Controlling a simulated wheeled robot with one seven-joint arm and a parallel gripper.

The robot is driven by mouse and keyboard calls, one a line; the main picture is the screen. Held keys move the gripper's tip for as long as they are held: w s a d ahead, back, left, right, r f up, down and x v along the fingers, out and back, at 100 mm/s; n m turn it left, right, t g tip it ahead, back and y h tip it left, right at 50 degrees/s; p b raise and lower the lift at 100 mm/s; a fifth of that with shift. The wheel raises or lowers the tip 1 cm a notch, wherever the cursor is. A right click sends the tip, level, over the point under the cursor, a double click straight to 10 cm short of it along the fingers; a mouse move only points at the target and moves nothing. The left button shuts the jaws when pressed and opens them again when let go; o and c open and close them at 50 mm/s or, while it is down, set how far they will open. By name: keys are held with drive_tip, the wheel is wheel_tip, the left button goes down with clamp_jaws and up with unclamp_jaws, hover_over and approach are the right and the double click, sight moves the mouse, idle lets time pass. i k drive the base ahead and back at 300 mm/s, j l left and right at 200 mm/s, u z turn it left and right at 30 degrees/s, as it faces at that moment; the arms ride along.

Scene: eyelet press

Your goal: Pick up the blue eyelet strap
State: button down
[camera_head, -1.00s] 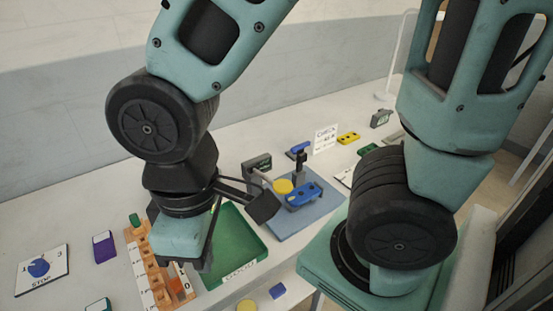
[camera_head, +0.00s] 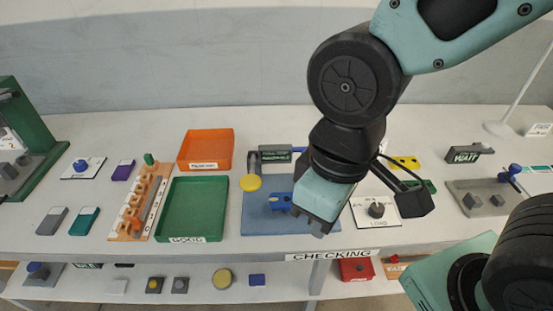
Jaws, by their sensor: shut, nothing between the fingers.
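The blue eyelet strap (camera_head: 280,200) lies on the blue-grey mat (camera_head: 262,222) of the checking station, near the middle of the bench. Its right part is hidden behind my gripper. My gripper (camera_head: 318,230) hangs just right of and in front of the strap in the head view, fingers pointing down. It is shut and holds nothing. Its height above the mat is hard to judge.
A yellow disc (camera_head: 251,182) on a post stands left of the strap. A green tray (camera_head: 192,210) and an orange tray (camera_head: 206,150) lie further left. A yellow strap (camera_head: 405,162) and a round dark knob (camera_head: 376,209) are to the right.

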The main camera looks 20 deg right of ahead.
sight(278, 202)
drive_tip(key=i+j+z, duration=0.1)
drive_tip(key=j+z, duration=0.2)
drive_tip(key=j, duration=0.6)
drive_tip(key=j+z, duration=0.25)
drive_tip(key=j, duration=0.65)
